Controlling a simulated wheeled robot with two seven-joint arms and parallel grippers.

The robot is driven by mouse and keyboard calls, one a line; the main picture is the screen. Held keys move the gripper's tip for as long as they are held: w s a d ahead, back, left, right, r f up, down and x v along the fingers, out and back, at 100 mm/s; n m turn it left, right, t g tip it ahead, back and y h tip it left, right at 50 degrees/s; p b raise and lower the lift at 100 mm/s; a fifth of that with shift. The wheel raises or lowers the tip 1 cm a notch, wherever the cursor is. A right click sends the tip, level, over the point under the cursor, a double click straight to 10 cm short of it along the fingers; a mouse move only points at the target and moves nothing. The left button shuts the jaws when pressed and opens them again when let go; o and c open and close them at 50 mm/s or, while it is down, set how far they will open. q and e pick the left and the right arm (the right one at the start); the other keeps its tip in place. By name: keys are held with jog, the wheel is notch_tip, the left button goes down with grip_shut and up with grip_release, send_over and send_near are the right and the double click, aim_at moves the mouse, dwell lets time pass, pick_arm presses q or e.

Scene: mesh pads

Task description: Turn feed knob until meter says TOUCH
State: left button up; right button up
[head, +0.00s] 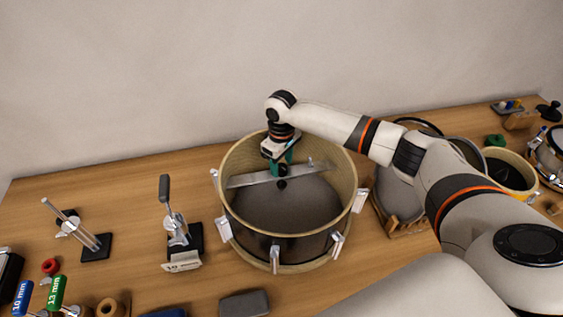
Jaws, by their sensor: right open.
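A round drum-like shell (247,245) stands on the table, with a pale inner wall and clamps around its outside. A flat metal bar (245,181) spans its inside above a grey mesh pad (270,211). A small dark knob (282,184) sits at the middle of the bar; I take it for the feed knob. My right gripper (281,170), with teal fingers, points down at the knob and is open. I cannot tell whether its fingers touch or surround the knob. No meter reading is legible. My left gripper is not in view.
A lever clamp (178,230) and a rod fixture (88,240) stand left of the shell. Blue and green handled tools (57,291) are at front left. A dark block (244,303) lies in front. Round frames in a wooden rack (405,228) stand right, under my right arm.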

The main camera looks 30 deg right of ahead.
jog(key=shift+f, duration=0.6)
jog(key=c, duration=1)
jog(key=shift+r+m+p, duration=0.2)
jog(key=shift+m+p, duration=0.2)
jog(key=shift+p, duration=0.4)
jog(key=m+p, duration=0.3)
jog(key=p, duration=0.1)
jog(key=shift+m, duration=0.3)
pick_arm(q)
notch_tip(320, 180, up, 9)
jog(key=p, duration=0.3)
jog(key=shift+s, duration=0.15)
pick_arm(e)
jog(key=shift+f+m, duration=0.1)
jog(key=shift+m, duration=1.6)
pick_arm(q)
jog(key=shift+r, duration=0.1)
